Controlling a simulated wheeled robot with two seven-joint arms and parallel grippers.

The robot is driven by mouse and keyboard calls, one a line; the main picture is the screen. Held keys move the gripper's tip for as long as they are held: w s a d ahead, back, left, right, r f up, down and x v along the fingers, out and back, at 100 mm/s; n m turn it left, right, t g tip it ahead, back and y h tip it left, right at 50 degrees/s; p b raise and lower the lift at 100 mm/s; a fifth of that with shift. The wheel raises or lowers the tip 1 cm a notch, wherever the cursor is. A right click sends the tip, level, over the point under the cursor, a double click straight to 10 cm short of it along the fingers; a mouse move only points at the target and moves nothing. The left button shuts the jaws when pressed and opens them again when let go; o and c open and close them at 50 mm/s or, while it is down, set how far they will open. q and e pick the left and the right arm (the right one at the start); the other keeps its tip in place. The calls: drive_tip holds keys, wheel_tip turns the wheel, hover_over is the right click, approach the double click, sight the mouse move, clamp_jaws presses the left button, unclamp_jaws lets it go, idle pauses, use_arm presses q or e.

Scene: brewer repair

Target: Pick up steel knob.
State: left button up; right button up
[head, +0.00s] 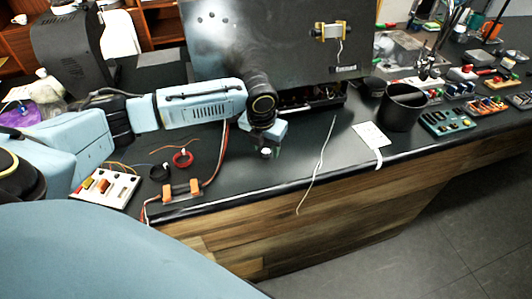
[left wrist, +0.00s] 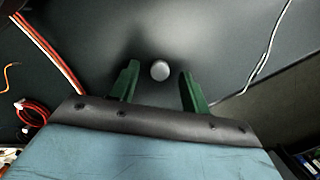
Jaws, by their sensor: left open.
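The steel knob (left wrist: 160,70) shows in the left wrist view as a small round grey disc on the dark bench top. It lies between the green fingertips of my left gripper (left wrist: 158,82), a little beyond the middle of the gap, with space on both sides. The fingers are apart and do not touch it. In the head view my left gripper (head: 266,152) points down over the bench near its front edge, and a small pale spot at its tip may be the knob. My right gripper is not seen.
The dark brewer body (head: 270,45) stands behind the gripper. A white cable (head: 318,165) hangs over the bench edge to the right. A black cup (head: 402,106) and a white card (head: 371,136) sit further right. Red wires, cable coils and a switch board (head: 105,188) lie left.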

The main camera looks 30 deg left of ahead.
use_arm(q)
drive_tip(key=shift+f, duration=0.55)
clamp_jaws()
drive_tip(key=shift+r, duration=0.1)
